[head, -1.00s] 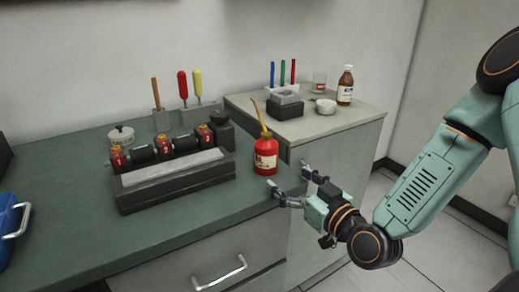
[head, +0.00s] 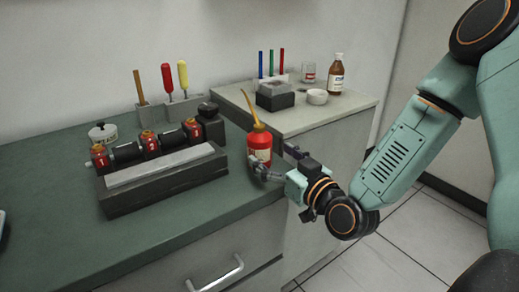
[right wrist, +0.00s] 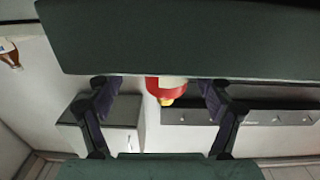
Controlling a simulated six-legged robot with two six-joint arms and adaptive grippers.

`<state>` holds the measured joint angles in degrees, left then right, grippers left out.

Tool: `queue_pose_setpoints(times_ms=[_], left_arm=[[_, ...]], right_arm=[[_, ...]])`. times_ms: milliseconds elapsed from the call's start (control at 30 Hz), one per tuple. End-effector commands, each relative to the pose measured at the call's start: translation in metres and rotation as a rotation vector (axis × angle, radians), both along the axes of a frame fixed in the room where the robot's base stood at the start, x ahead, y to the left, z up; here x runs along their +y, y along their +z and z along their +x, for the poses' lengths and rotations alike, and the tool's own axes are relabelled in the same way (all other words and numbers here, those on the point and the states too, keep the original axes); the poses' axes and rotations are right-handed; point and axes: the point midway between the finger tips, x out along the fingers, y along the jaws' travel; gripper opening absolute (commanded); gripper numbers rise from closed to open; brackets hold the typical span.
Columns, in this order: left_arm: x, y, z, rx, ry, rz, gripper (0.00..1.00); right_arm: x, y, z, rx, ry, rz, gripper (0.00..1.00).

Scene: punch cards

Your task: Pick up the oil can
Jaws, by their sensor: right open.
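The red oil can (head: 259,146) with a pale label and a thin yellow spout stands upright on the green bench top, near its right edge. My right gripper (head: 272,161) is open at the can's lower right side, with one finger in front of the can and the other to its right. In the right wrist view the can (right wrist: 166,90) shows between the two spread fingers, partly hidden by a dark part above it. I cannot tell whether the fingers touch it. My left gripper is not in view.
Behind are a tool block with screwdrivers (head: 170,105) and a side cabinet (head: 340,110) holding a brown bottle (head: 336,75), a white bowl (head: 317,97) and coloured sticks.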

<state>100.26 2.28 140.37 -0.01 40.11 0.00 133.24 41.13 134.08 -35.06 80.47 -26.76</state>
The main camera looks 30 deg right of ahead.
Motion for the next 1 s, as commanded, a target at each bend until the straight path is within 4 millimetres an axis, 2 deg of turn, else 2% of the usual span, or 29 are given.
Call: queue_pose_setpoints(times_ms=[400,767,1000], left_arm=[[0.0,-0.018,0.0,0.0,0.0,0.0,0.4],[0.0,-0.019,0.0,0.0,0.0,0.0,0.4],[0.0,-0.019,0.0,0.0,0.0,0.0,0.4]], right_arm=[[0.013,0.002,0.042,-0.003,0.003,-0.006,0.8],[0.013,0.004,0.048,-0.001,0.0,-0.001,0.8],[0.013,0.004,0.048,-0.001,0.0,-0.001,0.6]])
